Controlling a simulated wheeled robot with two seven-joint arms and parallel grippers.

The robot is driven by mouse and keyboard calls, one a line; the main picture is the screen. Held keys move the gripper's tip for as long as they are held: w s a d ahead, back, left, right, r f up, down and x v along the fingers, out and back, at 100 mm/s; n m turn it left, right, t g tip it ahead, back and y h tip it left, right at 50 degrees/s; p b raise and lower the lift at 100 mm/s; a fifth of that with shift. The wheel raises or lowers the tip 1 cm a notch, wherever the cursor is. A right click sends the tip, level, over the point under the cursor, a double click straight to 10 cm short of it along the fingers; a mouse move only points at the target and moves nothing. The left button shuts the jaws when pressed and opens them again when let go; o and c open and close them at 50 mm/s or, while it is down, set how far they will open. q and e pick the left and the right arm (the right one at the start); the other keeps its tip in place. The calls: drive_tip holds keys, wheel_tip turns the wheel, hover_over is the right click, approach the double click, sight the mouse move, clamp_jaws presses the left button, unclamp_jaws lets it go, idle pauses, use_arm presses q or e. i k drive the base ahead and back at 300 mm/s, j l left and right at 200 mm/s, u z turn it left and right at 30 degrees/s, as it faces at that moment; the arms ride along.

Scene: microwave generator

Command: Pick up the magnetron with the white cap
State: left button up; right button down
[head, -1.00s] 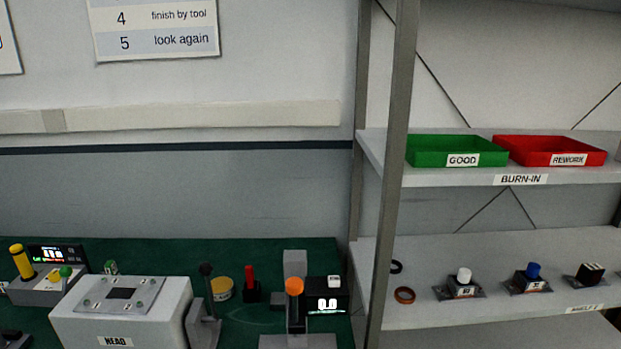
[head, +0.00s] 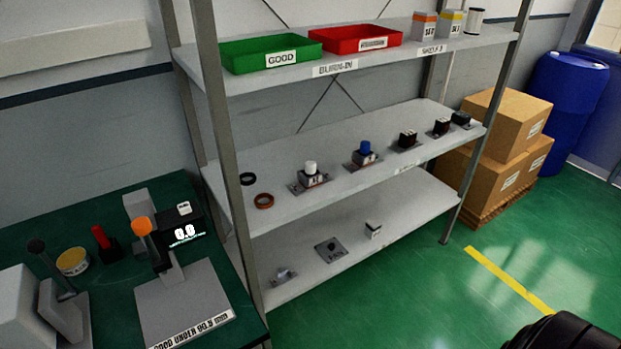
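The magnetron with the white cap (head: 311,175) stands upright on the middle shelf (head: 340,195) of the rack, toward its left end. It has a dark body with a small label and a flat metal base plate. A similar magnetron with a blue cap (head: 365,152) stands to its right. Two rings, one black (head: 247,179) and one orange-brown (head: 264,201), lie to its left. Neither of my grippers can be made out in the head view. A black rounded shape shows at the bottom right, and I cannot tell what it is.
Dark-topped parts (head: 408,140) stand further right on the middle shelf. A green tray (head: 232,64) and a red tray (head: 330,44) sit above. The rack's front left post (head: 222,150) and the green bench (head: 110,285) are at left. Boxes (head: 507,120) and a blue barrel (head: 570,100) stand right.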

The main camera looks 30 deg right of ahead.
sight(309, 179)
drive_tip(key=i+l+u, duration=0.1)
drive_tip(key=l+u, duration=0.25)
drive_tip(key=l, duration=0.6)
drive_tip(key=l+u, duration=0.35)
drive_tip(key=l, duration=0.6)
